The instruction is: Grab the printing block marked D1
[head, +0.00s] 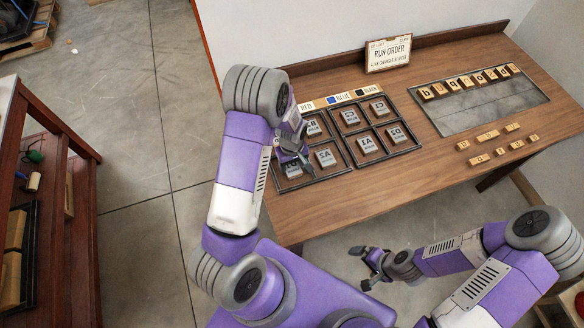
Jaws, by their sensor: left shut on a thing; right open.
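Grey printing blocks with mirrored marks sit in dark-framed trays on the wooden table. The block at the right tray's lower right (396,134) has a mark that may read D1, but it is too small to be sure. The lower left block of that tray (367,145) seems marked A1. My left gripper (304,165) is low over the left tray, shut on what seems to be a printing block (293,170), largely covered by the gripper, its mark unreadable. My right gripper (366,267) is open and empty, in front of the table, over the floor.
A colour strip (340,98) reading red, blue and black lies behind the trays. A run order sign (388,53) stands at the back. A grey plate (485,101) with lettered wooden blocks is at right, with several small wooden pieces (487,136) before it.

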